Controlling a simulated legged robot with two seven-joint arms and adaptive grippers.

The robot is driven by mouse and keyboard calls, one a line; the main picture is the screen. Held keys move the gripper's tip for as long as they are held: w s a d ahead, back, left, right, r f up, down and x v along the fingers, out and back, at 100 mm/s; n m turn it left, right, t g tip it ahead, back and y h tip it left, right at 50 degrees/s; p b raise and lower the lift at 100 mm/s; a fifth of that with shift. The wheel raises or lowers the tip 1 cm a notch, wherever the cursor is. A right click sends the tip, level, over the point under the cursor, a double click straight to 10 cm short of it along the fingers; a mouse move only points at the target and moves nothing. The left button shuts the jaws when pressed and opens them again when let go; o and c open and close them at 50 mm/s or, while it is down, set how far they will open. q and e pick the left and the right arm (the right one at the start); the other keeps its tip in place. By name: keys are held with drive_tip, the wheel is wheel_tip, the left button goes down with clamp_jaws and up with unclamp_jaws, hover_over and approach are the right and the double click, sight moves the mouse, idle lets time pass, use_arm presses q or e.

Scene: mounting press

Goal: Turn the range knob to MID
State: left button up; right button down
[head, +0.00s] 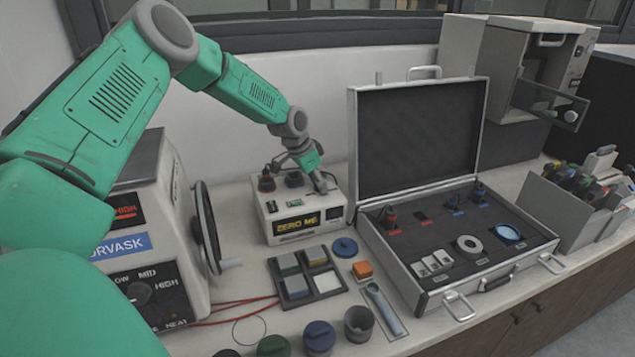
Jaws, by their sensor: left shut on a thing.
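The range knob (140,292) is a dark round knob on the front of the white press (165,230) at the left, among the labels LOW, MID and HIGH. Its exact pointing is too small to tell. The red display (124,210) above it reads HIGH. My left gripper (318,184) is well away from this knob, to the right and farther back. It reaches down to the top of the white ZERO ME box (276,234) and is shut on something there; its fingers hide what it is. My right gripper is not in view.
A handwheel (207,228) sticks out from the press's right side. An open case (405,268) with fitted parts fills the middle right. A tray of blocks (310,298), a blue disc (344,247), an orange block (362,270) and several cups crowd the front. Red wires (235,305) lie by the press.

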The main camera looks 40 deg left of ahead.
use_arm(q)
drive_tip(key=n+p, duration=0.1)
drive_tip(key=n+y, duration=0.1)
drive_tip(key=shift+d+r+n+p, duration=0.1)
drive_tip(key=shift+d+n+p, duration=0.1)
drive_tip(key=shift+n+p, duration=0.2)
drive_tip(key=n+y+p, duration=0.1)
drive_tip(key=n, duration=0.1)
drive_tip(key=shift+a+n, duration=0.1)
drive_tip(key=shift+n, duration=0.2)
drive_tip(key=n+y, duration=0.1)
drive_tip(key=n, duration=0.2)
drive_tip(key=shift+w+y+p, duration=0.15)
drive_tip(key=shift+y+p, duration=0.15)
drive_tip(key=shift+n+y, duration=0.4)
drive_tip(key=shift+n, duration=1.1)
drive_tip(key=shift+w, duration=0.1)
drive_tip(key=o, duration=1.1)
